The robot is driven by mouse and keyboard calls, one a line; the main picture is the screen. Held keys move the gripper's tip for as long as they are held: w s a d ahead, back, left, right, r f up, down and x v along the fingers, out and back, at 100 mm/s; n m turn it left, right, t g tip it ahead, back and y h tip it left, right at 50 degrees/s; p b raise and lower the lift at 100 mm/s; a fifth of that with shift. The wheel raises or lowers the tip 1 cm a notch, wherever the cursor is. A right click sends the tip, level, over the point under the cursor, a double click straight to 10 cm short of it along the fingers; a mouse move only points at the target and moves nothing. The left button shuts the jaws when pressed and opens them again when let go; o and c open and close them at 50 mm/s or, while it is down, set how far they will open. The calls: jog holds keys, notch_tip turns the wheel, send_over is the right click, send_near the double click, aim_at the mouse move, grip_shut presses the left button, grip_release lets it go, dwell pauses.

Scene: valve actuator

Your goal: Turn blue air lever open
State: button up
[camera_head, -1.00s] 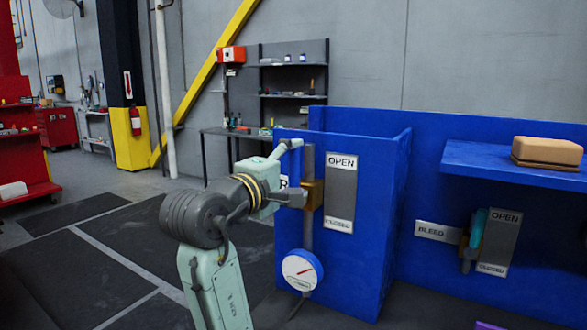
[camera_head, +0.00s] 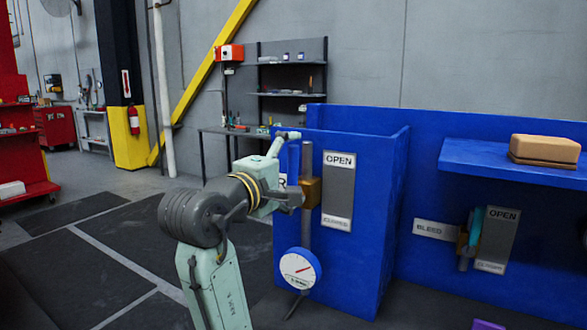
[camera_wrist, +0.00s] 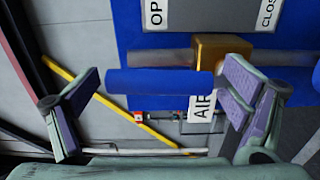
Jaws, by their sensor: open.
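The blue air lever (camera_wrist: 160,82) lies along the metal pipe in the wrist view, joined to the brass valve body (camera_wrist: 222,52). It points toward the side with the OPEN lettering, whose first letters show at the left. In the head view the lever stands upright beside the pipe (camera_head: 307,160), above the brass valve (camera_head: 311,192), partly hidden by my arm. My gripper (camera_wrist: 160,74) is wide open, one finger on each side of the lever's length. It holds nothing; I cannot tell whether a finger touches the lever. The AIR label (camera_wrist: 202,106) is partly covered.
A pressure gauge (camera_head: 300,268) sits below the valve on the blue panel (camera_head: 370,230). To the right are a teal bleed lever (camera_head: 475,230) and a blue shelf (camera_head: 500,160) with a brown block (camera_head: 545,149). Open floor lies to the left.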

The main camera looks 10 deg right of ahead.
jog(key=v, duration=1.2)
jog(key=shift+w, duration=0.1)
